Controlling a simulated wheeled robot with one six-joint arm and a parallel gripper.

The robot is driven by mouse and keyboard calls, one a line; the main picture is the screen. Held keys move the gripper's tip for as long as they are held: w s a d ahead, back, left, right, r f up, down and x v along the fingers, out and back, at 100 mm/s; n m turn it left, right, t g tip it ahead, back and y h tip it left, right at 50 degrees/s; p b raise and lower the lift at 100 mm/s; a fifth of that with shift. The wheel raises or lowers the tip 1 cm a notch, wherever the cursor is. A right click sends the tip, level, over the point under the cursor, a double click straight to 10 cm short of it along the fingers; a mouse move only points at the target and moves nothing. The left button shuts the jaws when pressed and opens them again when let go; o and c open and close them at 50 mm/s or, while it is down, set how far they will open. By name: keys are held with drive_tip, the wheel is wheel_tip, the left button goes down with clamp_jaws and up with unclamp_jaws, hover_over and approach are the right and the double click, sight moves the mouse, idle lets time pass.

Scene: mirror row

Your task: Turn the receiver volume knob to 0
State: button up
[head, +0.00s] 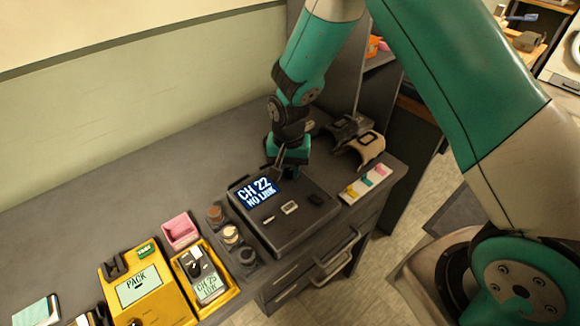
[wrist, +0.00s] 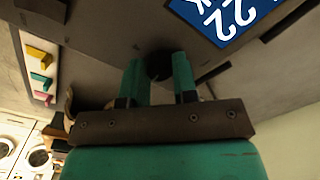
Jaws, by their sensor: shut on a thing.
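The receiver (head: 285,235) is a dark box on the grey counter. Its lit blue display (head: 257,192) reads "CH 22" and "NO LINK". The display also shows upside down in the wrist view (wrist: 222,18). My gripper (head: 281,163) is at the back of the receiver, just right of the display. In the wrist view my gripper's teal fingers (wrist: 160,75) are shut on a dark round knob (wrist: 159,63) on the receiver's face. The fingers partly cover the knob, and its pointer and scale cannot be read.
A yellow pack (head: 148,292), a yellow tray (head: 225,293) holding a handheld unit (head: 204,277), and a pink box (head: 180,230) stand to the left. Several round items sit beside the receiver. Headset-like items (head: 368,149) and a white strip with coloured tabs (head: 366,184) lie to the right.

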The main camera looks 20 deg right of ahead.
drive_tip(key=n, duration=0.8)
drive_tip(key=shift+w+n, duration=0.1)
drive_tip(key=shift+n, duration=0.2)
drive_tip(key=n, duration=0.4)
drive_tip(key=shift+n, duration=2.5)
drive_tip(key=shift+r, duration=0.1)
drive_tip(key=o, duration=0.9)
drive_tip(key=shift+d, duration=0.1)
